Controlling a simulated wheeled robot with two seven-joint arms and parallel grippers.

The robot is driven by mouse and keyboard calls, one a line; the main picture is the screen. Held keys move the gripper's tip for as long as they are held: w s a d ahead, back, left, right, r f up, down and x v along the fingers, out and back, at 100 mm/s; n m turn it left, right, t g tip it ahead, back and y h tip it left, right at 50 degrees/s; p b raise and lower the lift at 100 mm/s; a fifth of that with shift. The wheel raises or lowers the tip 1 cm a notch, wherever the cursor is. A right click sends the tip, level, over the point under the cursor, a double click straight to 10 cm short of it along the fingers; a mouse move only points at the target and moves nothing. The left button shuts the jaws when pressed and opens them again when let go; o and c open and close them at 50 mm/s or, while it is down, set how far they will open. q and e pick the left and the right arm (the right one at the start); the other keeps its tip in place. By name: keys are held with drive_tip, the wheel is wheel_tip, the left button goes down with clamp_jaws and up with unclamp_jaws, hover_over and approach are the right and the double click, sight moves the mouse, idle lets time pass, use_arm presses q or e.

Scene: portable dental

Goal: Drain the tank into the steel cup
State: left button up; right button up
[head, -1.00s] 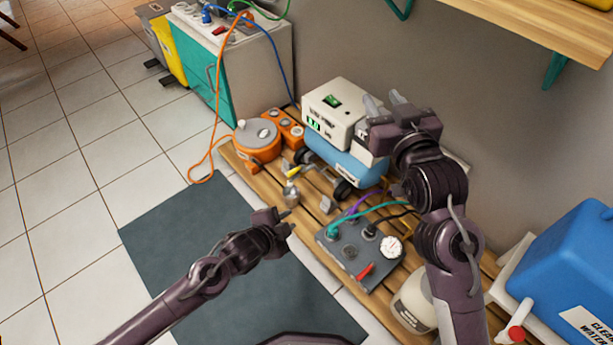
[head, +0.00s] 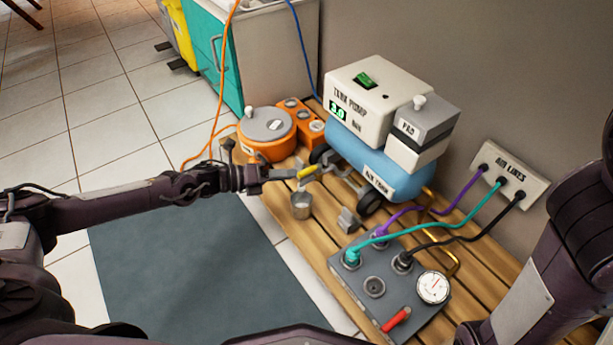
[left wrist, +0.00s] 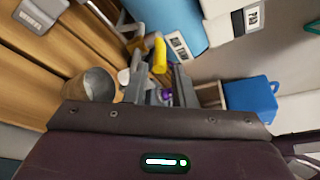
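The blue air tank (head: 405,182) lies under the white tank pump (head: 372,95). A yellow-handled valve lever (head: 308,171) sticks out at the tank's lower left; it also shows in the left wrist view (left wrist: 160,56). The steel cup (head: 301,206) stands upright on the slatted platform below the lever; it also shows in the left wrist view (left wrist: 92,85). My left gripper (head: 288,174) is at the yellow handle, above the cup. In the left wrist view its fingers (left wrist: 160,85) look apart, with the handle in line with the gap. Contact is unclear. My right gripper is out of view.
An orange pot-like unit (head: 266,132) stands left of the tank. A grey control box (head: 388,290) with a gauge and red lever sits nearer me, with hoses running to the air lines panel (head: 508,175). The dark mat (head: 200,265) is clear.

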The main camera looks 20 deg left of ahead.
sight(304, 171)
use_arm(q)
drive_tip(key=b+x, duration=0.2)
drive_tip(key=x, duration=0.2)
drive_tip(key=shift+f, duration=0.15)
drive_tip(key=shift+w+d, duration=0.35)
drive_tip(key=shift+d, duration=0.15)
clamp_jaws()
